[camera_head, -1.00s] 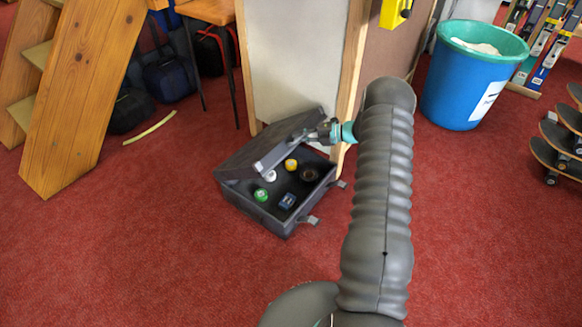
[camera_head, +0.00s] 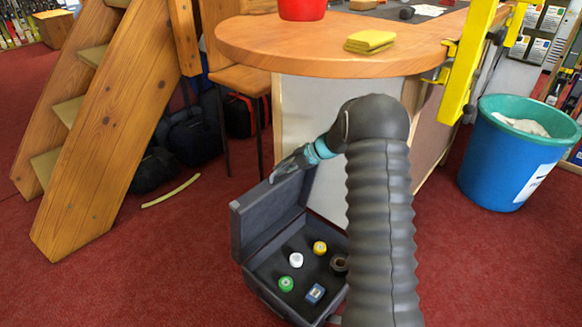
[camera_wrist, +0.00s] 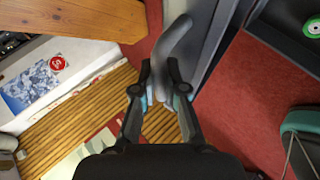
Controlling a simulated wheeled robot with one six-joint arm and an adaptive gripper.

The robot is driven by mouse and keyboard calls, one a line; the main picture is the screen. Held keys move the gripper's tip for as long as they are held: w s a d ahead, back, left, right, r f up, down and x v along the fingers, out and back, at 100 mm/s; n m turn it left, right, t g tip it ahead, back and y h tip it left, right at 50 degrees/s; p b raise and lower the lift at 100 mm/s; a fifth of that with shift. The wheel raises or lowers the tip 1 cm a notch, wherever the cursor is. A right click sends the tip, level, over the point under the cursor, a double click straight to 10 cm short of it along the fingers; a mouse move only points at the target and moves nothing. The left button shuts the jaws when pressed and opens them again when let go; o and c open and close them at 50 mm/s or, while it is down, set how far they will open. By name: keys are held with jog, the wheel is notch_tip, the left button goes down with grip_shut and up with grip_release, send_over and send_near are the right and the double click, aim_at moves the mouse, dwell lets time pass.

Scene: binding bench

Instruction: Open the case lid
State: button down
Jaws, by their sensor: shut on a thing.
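A dark grey case stands on the red carpet in the head view, its lid (camera_head: 262,212) swung up to nearly upright on the far left side of its base (camera_head: 262,288). Rolls of tape or similar small items lie inside the base, among them a green one (camera_head: 286,284), a white one (camera_head: 296,259) and a yellow one (camera_head: 320,247). My gripper (camera_head: 284,170) is at the lid's top edge. In the wrist view my gripper (camera_wrist: 160,72) is shut on a curved grey handle (camera_wrist: 175,38) on the lid. My arm hides the right part of the case.
A round wooden table (camera_head: 330,52) stands just behind the case. Wooden steps (camera_head: 100,140) are at left, with bags (camera_head: 190,138) beside them. A blue bin (camera_head: 505,165) with a green rim stands at right. Carpet in front left is clear.

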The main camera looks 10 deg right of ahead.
jog(key=shift+w+a, duration=0.25)
jog(key=shift+a, duration=0.3)
jog(key=shift+f, duration=0.1)
jog(key=c, duration=1.2)
grip_release()
jog(key=shift+a, duration=0.1)
jog(key=shift+d, duration=0.35)
jog(key=shift+d+r, duration=0.2)
jog(key=shift+r, duration=0.05)
jog(key=v, duration=1.1)
jog(key=shift+d+r, duration=0.15)
jog(key=shift+r, duration=0.05)
